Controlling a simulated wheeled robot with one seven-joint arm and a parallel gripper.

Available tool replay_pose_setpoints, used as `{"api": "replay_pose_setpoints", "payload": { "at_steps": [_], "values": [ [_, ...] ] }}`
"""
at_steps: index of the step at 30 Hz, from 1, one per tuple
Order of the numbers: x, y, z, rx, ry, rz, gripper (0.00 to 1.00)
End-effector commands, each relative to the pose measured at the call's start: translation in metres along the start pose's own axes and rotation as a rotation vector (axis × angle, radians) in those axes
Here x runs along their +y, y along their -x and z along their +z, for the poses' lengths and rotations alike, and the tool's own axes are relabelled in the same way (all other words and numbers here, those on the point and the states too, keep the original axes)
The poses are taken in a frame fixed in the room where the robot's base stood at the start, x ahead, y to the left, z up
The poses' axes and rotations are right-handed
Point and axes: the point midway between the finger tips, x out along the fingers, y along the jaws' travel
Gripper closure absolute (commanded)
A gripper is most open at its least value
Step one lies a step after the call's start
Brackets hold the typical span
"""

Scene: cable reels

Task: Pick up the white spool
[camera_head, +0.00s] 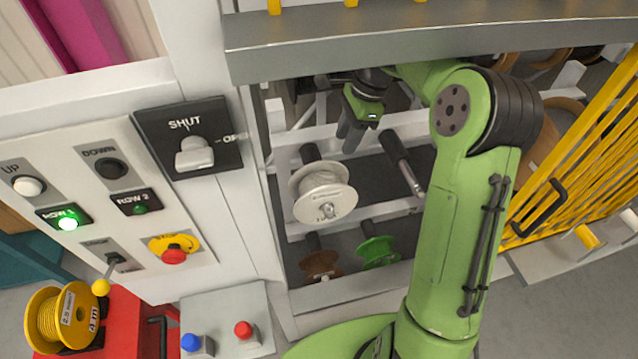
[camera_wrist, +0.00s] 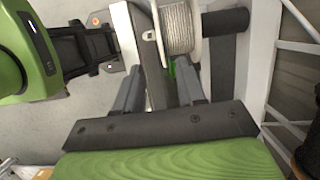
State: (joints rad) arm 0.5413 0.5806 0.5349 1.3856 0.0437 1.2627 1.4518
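The white spool (camera_head: 323,190) hangs on a dark peg in the upper row of the rack, its flange facing the head camera. In the wrist view the white spool (camera_wrist: 178,28) shows at the top, on a dark rod, beyond my fingertips. My gripper (camera_head: 352,138) is above and right of the spool in the head view, fingers pointing down. I see no contact with the spool.
An empty peg (camera_head: 403,162) is right of the spool. A brown spool (camera_head: 320,265) and a green spool (camera_head: 378,250) hang below. A grey ledge (camera_head: 430,45) runs above the opening. A yellow fence (camera_head: 575,150) stands right. A control panel (camera_head: 130,225) is left, with a yellow spool (camera_head: 62,318) nearby.

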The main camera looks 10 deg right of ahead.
Motion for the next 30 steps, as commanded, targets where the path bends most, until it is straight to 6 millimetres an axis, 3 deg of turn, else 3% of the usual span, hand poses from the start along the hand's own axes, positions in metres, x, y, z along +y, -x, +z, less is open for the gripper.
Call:
{"api": "replay_pose_setpoints", "payload": {
  "at_steps": [12, 17, 24, 30],
  "values": [
    [0.001, -0.092, 0.0, -0.001, 0.001, 0.005, 0.61],
    [0.0, -0.11, 0.0, -0.001, 0.001, 0.003, 0.61],
    [-0.003, -0.151, -0.002, 0.0, 0.002, 0.003, 0.61],
    [-0.003, -0.157, -0.003, 0.001, 0.001, 0.001, 0.61]
  ]
}}
